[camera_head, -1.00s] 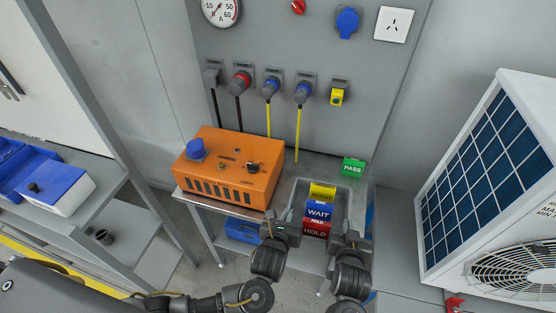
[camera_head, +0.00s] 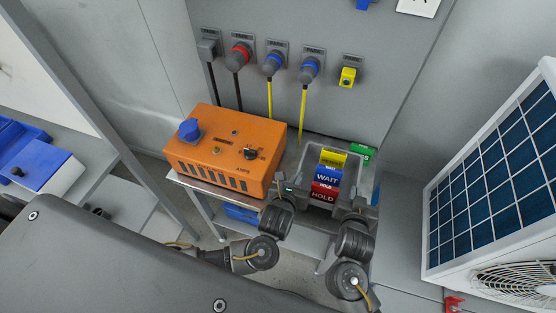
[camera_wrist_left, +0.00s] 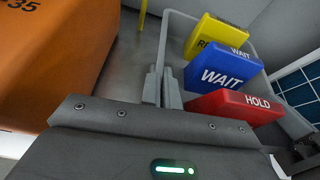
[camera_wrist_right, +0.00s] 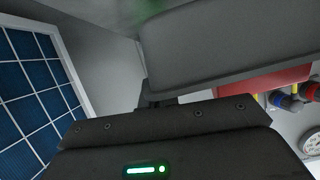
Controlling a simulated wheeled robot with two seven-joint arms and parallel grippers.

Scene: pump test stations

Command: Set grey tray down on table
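The grey tray (camera_head: 370,176) is in the head view, right of the orange box. It carries a yellow block (camera_head: 332,158), a blue WAIT block (camera_head: 327,176) and a red HOLD block (camera_head: 323,193). My left gripper (camera_head: 282,190) is at its left side, and the fingers close on its wall in the left wrist view (camera_wrist_left: 162,86). My right gripper (camera_head: 355,212) is at its near right side. In the right wrist view the tray wall (camera_wrist_right: 225,45) rises beside the fingers, whose tips are hidden. The tray is over the table (camera_head: 290,160); I cannot tell whether it touches.
The orange box (camera_head: 225,150) stands close left of the tray. A green block (camera_head: 362,153) is right behind it, partly hidden. Plugs and yellow cables (camera_head: 303,115) hang on the panel behind. A white unit with a blue grid (camera_head: 500,180) is at right.

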